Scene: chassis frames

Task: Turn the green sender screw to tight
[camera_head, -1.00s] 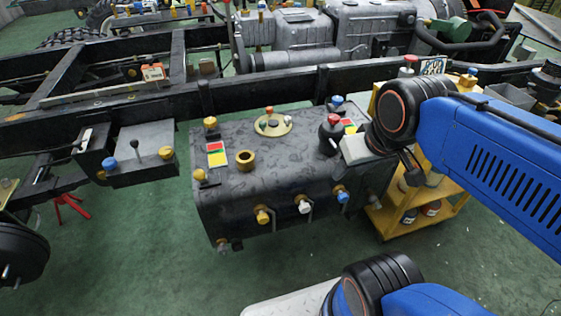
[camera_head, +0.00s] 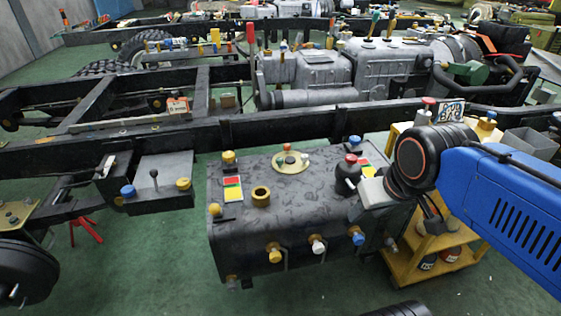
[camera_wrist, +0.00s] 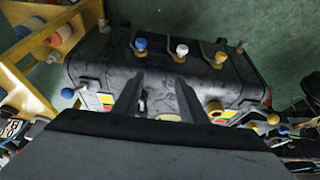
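The round cream sender plate (camera_head: 290,161) lies on top of the dark tank (camera_head: 300,215), with small coloured screws around its edge. A red-orange one (camera_head: 288,147) and a pale one (camera_head: 306,156) show; I cannot make out a green one. My gripper (camera_head: 362,190) is over the tank's right end, its fingers mostly hidden by the wrist in the head view. In the wrist view my gripper (camera_wrist: 159,78) has two dark fingers apart with nothing between them, above the tank top. Part of the plate (camera_wrist: 168,117) shows between them, low in the picture, partly hidden.
A black, red-capped fitting (camera_head: 348,173) stands on the tank close to my wrist. A brass ring (camera_head: 261,196) and yellow knobs (camera_head: 229,157) stick up on the left. Blue, white and yellow taps line the front. A yellow trolley (camera_head: 440,247) stands at the right.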

